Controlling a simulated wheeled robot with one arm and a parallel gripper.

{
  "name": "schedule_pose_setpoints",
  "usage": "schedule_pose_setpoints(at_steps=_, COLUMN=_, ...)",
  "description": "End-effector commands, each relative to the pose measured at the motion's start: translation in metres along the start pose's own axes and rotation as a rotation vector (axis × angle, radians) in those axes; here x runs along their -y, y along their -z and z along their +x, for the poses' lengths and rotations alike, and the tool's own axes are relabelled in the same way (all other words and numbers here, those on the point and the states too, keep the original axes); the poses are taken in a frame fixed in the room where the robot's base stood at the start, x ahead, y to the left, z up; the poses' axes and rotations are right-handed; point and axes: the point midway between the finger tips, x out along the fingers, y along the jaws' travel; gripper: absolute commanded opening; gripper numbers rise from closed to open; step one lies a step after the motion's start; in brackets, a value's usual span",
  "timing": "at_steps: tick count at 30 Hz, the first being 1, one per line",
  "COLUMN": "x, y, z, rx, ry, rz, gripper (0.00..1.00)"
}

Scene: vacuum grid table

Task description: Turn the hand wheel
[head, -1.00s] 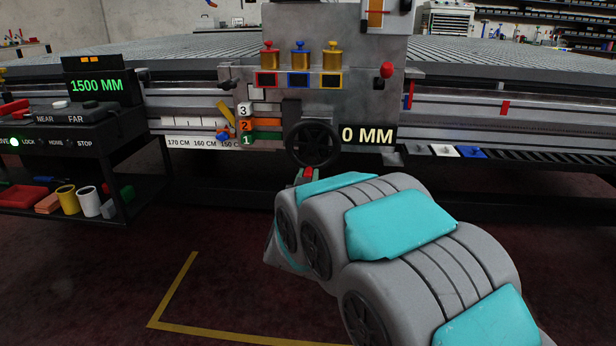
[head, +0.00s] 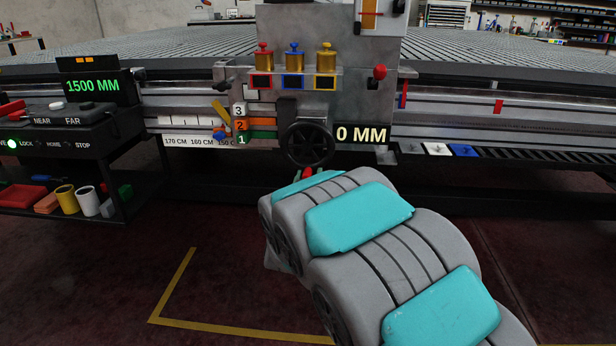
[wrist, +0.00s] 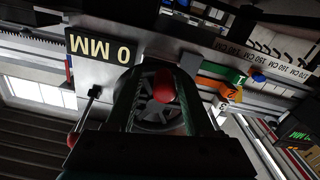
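The black spoked hand wheel (head: 310,144) is on the front of the grey machine carriage, left of the "0 MM" display (head: 361,134). Its red knob (head: 308,172) shows at the wheel's bottom edge, just beyond my arm. In the wrist view, which is upside down, the wheel (wrist: 160,118) lies straight ahead and the red knob (wrist: 164,86) stands in front of its rim. My gripper (wrist: 163,100) is open, with dark fingers on either side of the knob and visible gaps. I cannot tell how deep the knob sits between them. The head view hides the fingers behind my arm.
A red-knobbed lever (head: 380,72) stands up and right of the wheel. Numbered colored tabs (head: 240,125) are close on its left. Three brass plungers (head: 294,62) sit above. A black control cart (head: 60,150) stands at left. The floor in front is clear.

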Motion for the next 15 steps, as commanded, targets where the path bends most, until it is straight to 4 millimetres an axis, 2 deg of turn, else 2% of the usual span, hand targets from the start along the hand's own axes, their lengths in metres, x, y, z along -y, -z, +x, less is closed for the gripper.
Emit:
schedule_pose_setpoints(at_steps=10, x=0.001, y=0.000, z=-0.002, rx=0.001, ry=0.002, rz=-0.001, gripper=0.61)
schedule_pose_setpoints(at_steps=15, x=0.003, y=-0.001, z=-0.019, rx=0.003, ry=0.006, rz=-0.002, gripper=0.61)
